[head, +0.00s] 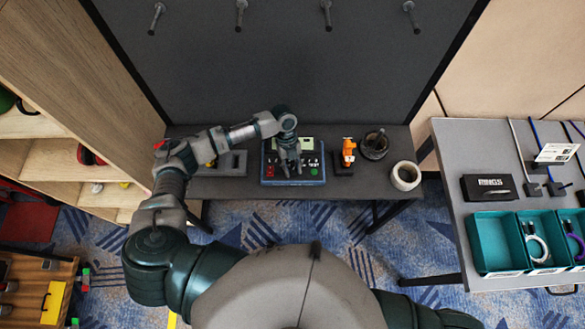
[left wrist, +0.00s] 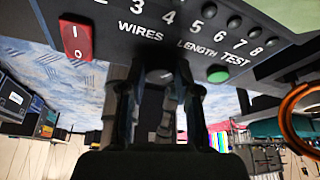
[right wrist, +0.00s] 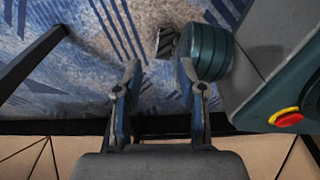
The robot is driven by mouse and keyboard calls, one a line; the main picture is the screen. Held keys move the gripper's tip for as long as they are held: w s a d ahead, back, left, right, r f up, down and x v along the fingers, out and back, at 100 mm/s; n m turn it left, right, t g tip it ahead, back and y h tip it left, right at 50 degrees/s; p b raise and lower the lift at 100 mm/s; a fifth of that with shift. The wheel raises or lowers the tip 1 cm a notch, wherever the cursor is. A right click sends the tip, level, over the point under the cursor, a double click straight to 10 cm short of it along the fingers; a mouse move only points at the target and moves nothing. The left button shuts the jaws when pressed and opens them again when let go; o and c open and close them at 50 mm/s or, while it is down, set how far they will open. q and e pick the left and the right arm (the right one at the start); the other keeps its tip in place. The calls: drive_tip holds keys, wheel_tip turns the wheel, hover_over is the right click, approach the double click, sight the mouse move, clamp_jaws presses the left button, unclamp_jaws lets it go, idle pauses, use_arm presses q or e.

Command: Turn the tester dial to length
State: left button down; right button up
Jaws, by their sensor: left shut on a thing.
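The tester (head: 268,172), a blue box with a dark panel, stands on the grey table below the dark wall panel. My left gripper (head: 290,163) reaches down onto its front panel, shut on the dial, which the fingers mostly hide. In the left wrist view, the fingers (left wrist: 152,85) point at the tester panel (left wrist: 110,45), just below the printed words WIRES and LENGTH. I cannot tell which word the dial points to. A red rocker switch (left wrist: 76,40) is at left and a green button (left wrist: 218,76) at right under TEST. My right gripper (right wrist: 159,70) is open and empty above the carpet.
Right of the tester stand an orange tool (head: 348,152), a dark round pot (head: 374,145) and a white cup (head: 406,176). A grey block (head: 236,162) lies left of it. A side table (head: 455,150) with teal bins (head: 492,240) is at right.

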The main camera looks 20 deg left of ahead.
use_arm(q)
drive_tip(key=shift+w+m+y, duration=0.2)
drive_tip(key=shift+m+y, duration=0.1)
drive_tip(key=shift+m, duration=0.6)
use_arm(e)
drive_tip(key=shift+w+a+r, duration=0.1)
drive_tip(key=shift+w, duration=0.35)
drive_tip(key=shift+w+a+r, duration=0.1)
drive_tip(key=shift+w, duration=0.3)
use_arm(q)
drive_tip(key=shift+r+b, duration=0.1)
drive_tip(key=shift+b, duration=0.2)
use_arm(e)
drive_tip(key=shift+w, duration=0.1)
use_arm(q)
drive_tip(key=c, duration=0.8)
unclamp_jaws()
drive_tip(key=shift+c, duration=0.2)
use_arm(e)
drive_tip(key=shift+w, duration=0.1)
use_arm(q)
drive_tip(key=shift+w+a+r, duration=0.1)
drive_tip(key=shift+r, duration=0.2)
drive_tip(key=v, duration=1.1)
drive_tip(key=shift+w, duration=0.2)
drive_tip(key=shift+f, duration=0.1)
